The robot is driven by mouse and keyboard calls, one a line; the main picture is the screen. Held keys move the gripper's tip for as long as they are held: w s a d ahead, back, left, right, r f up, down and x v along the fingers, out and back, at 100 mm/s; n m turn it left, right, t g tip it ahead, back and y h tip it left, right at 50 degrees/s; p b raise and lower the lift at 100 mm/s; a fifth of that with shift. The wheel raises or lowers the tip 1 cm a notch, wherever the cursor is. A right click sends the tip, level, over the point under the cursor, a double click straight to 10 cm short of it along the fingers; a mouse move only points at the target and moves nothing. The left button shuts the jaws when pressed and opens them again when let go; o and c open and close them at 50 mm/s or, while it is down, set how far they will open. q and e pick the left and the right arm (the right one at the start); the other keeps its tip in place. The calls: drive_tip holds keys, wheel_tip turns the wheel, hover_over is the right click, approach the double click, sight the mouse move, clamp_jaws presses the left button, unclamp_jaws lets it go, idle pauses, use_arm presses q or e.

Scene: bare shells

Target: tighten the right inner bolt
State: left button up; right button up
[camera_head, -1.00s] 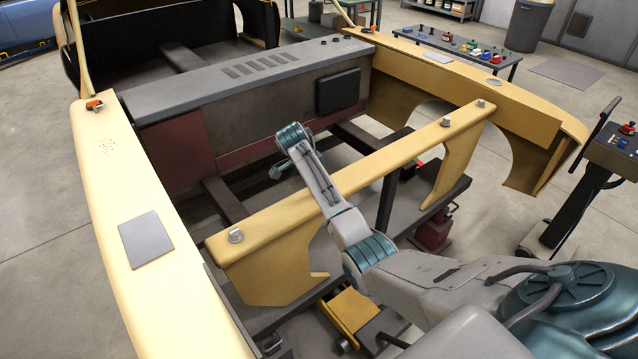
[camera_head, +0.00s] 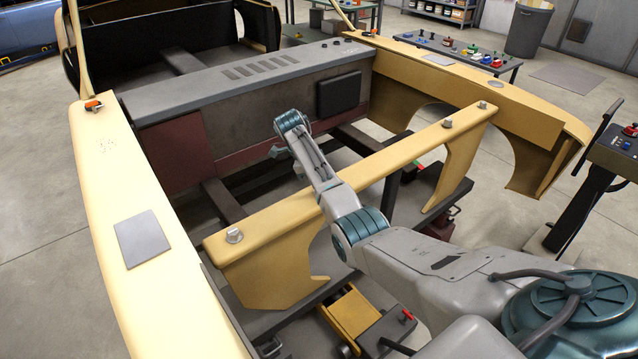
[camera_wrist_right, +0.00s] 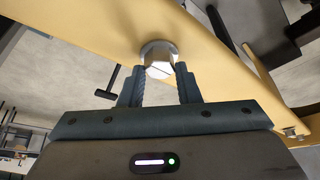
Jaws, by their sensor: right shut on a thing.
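The yellow crossbar (camera_head: 400,152) runs across the front of the bare shell. In the wrist view, my right gripper (camera_wrist_right: 161,74) is shut on a hexagonal silver bolt (camera_wrist_right: 159,54) on the crossbar (camera_wrist_right: 100,22), one finger on each side of its head. In the head view, my right forearm hides this bolt and the gripper. Other bolts on the crossbar stand clear of me: one at its left end (camera_head: 234,236), one near its right end (camera_head: 447,123) and one at the right corner (camera_head: 481,105). My left gripper is not in view.
Long yellow fenders flank the bay, with a grey plate (camera_head: 142,241) on the left one. A dark firewall (camera_head: 270,110) closes the back. A small yellow cart (camera_head: 352,312) sits below the crossbar, and a control stand (camera_head: 612,150) is at the right.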

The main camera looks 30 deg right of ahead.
drive_tip(key=shift+w+r, duration=0.2)
drive_tip(key=shift+r, duration=0.15)
drive_tip(key=o, duration=0.7)
drive_tip(key=shift+o, duration=1.4)
drive_tip(key=shift+a+f, duration=0.1)
drive_tip(key=shift+f, duration=0.1)
drive_tip(key=shift+s, duration=0.1)
